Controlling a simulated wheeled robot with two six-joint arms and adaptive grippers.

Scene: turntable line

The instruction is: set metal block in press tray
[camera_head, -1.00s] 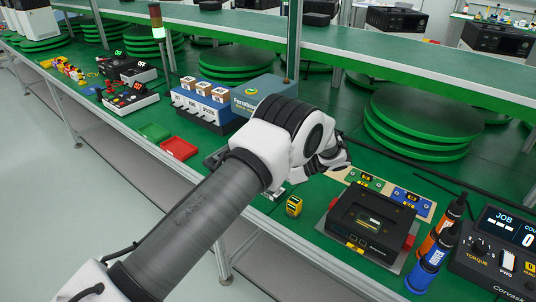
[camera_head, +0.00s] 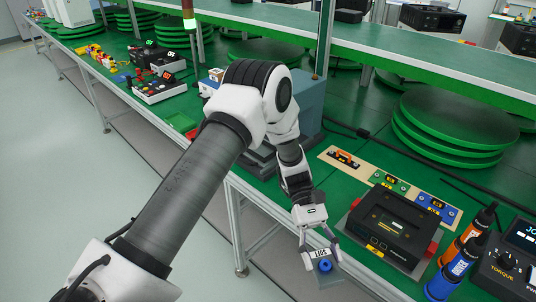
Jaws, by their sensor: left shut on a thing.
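My left gripper (camera_head: 322,252) points down and is shut on a small grey block (camera_head: 333,274). The block has a white label on top and a blue round part at the fingers. The gripper holds it near the bench's front edge, left of the black device; its height is hard to tell. A grey machine (camera_head: 311,97) stands behind my left arm. A grey flat part (camera_head: 258,160) shows low beside the arm, possibly the press tray, but the arm hides most of it. My right gripper is not in view.
A black device (camera_head: 385,228) sits on the green bench right of the held block. Behind it, a tan board (camera_head: 408,191) bears orange, green and blue items. Stacked green discs (camera_head: 453,130) are farther back.

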